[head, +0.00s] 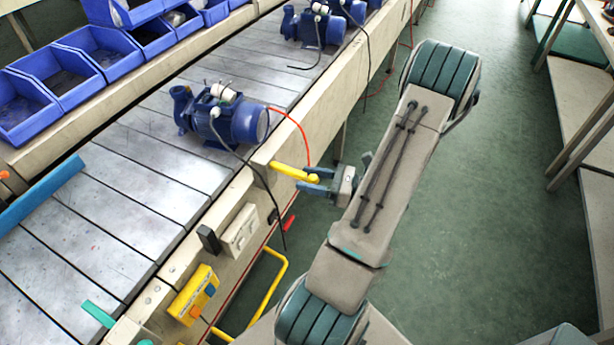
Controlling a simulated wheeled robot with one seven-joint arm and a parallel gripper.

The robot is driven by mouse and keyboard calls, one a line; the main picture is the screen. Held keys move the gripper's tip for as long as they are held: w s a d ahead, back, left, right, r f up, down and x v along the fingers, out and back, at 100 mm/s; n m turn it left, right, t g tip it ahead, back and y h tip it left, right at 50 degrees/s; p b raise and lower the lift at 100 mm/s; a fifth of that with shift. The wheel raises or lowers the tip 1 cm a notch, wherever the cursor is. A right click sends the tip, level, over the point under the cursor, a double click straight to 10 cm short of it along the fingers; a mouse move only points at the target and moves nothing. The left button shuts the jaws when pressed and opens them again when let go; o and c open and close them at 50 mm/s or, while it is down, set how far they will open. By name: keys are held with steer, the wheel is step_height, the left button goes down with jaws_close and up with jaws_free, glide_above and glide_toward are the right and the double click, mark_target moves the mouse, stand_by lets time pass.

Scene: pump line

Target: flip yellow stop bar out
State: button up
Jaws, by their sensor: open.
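The yellow stop bar (292,172) is a short rod with a rounded knob at its right end. It sticks out to the right from a bracket (263,165) on the conveyor's side rail. My gripper (314,180) is at the knob end of the bar, with its blue-grey fingers pointing left toward the conveyor. The jaws are open. One finger shows above the knob and one below it; I cannot tell whether either touches it. The arm reaches in from the floor side.
Blue pumps (235,122) with black and red cables stand on the slatted conveyor (150,165). A grey switch box (240,230), a yellow button box (193,295) and a yellow tube rail (268,287) are on the near side. Green floor (500,170) to the right is clear.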

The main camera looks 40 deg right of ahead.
steer(key=v, duration=1.2)
steer(key=shift+s+b, duration=0.15)
steer(key=shift+b, duration=0.25)
steer(key=shift+s+d, duration=0.1)
